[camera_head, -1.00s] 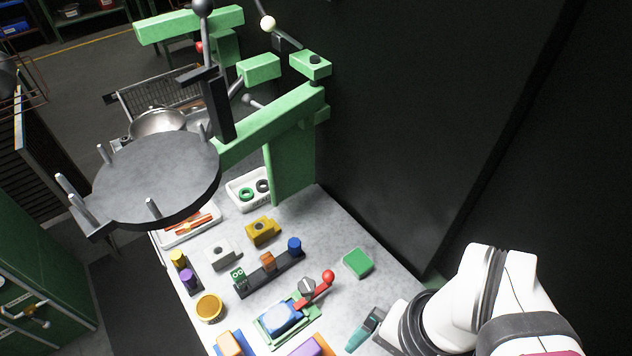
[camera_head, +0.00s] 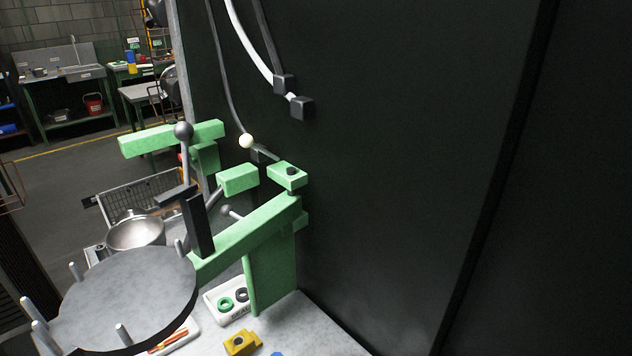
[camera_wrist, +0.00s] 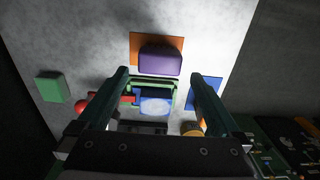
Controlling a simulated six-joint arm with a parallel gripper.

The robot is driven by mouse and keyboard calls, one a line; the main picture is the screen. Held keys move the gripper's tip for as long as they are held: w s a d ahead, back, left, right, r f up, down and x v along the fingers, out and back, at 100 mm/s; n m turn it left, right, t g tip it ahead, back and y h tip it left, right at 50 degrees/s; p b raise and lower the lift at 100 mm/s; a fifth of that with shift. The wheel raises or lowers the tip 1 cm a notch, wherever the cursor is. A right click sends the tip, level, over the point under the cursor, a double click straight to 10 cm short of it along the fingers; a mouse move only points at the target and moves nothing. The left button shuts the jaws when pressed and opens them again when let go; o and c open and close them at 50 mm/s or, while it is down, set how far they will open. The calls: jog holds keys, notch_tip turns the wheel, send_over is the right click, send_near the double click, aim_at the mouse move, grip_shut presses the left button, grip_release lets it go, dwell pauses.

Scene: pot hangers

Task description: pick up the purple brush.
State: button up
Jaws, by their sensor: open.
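A rounded purple block, which looks like the purple brush (camera_wrist: 160,61), sits on an orange mat (camera_wrist: 136,42) at the top middle of the wrist view. No bristles or handle can be made out. My gripper (camera_wrist: 159,76) is open and empty, with its dark teal fingers spread apart. In the picture the fingertips lie just below the brush's left and right sides; I see no contact. How high they are above it I cannot tell. In the head view neither the brush nor my gripper shows.
Between the fingers lies a blue and green fixture (camera_wrist: 155,104) with a red handle (camera_wrist: 84,106). A green block (camera_wrist: 52,87) lies left, a blue mat (camera_wrist: 211,91) right. The head view shows a green stand (camera_head: 270,275), a round grey plate (camera_head: 130,295) and a white tray (camera_head: 216,306).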

jog(key=f, duration=0.5)
jog(key=shift+s+d, duration=0.2)
jog(key=shift+d, duration=0.05)
jog(key=c, duration=1.3)
notch_tip(320, 180, up, 10)
jog(key=shift+r, duration=0.1)
jog(key=o, duration=0.8)
jog(key=shift+c, duration=0.2)
jog(key=c, duration=0.5)
jog(key=m, duration=0.1)
jog(key=w+m, duration=0.1)
jog(key=shift+a+m, duration=0.3)
jog(key=shift+a, duration=0.05)
jog(key=shift+c, duration=0.2)
jog(key=w+a+f+m, duration=0.2)
jog(key=w+a+m, duration=0.1)
jog(key=m, duration=1.2)
jog(key=shift+w+a+f, duration=0.15)
jog(key=shift+w+f, duration=0.1)
jog(key=shift+w, duration=0.6)
